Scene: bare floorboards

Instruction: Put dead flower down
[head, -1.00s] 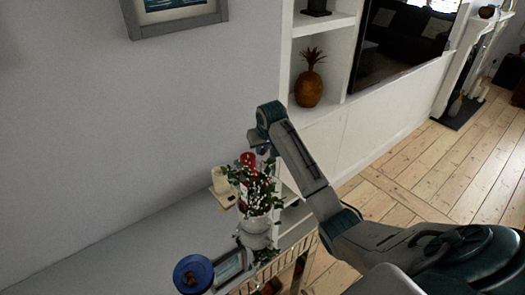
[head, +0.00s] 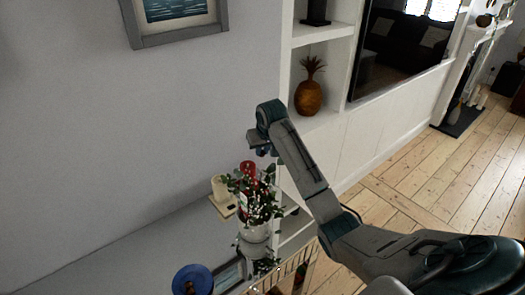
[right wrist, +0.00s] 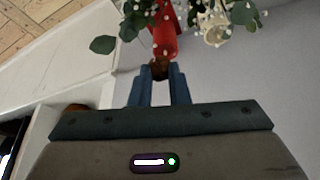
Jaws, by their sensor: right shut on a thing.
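My right gripper (head: 262,150) is above the vase on the cabinet top, pointing down. In the right wrist view its blue fingers (right wrist: 160,75) are closed on a small dark brown thing (right wrist: 160,68). I cannot tell for sure whether this is the dead flower. A red thing (right wrist: 163,35) is just beyond the fingertips, and also shows in the head view (head: 247,170). A white vase (head: 255,232) holds green leaves with white berries (head: 262,205) beside and in front of the red thing. My left gripper is not in view.
A cream candle (head: 221,187) stands on a small wooden board near the wall. A blue round object (head: 192,280) and a picture frame (head: 229,275) are at the near end of the grey cabinet top (head: 130,262), which has bare room on its left. A pineapple ornament (head: 308,92) is on a shelf.

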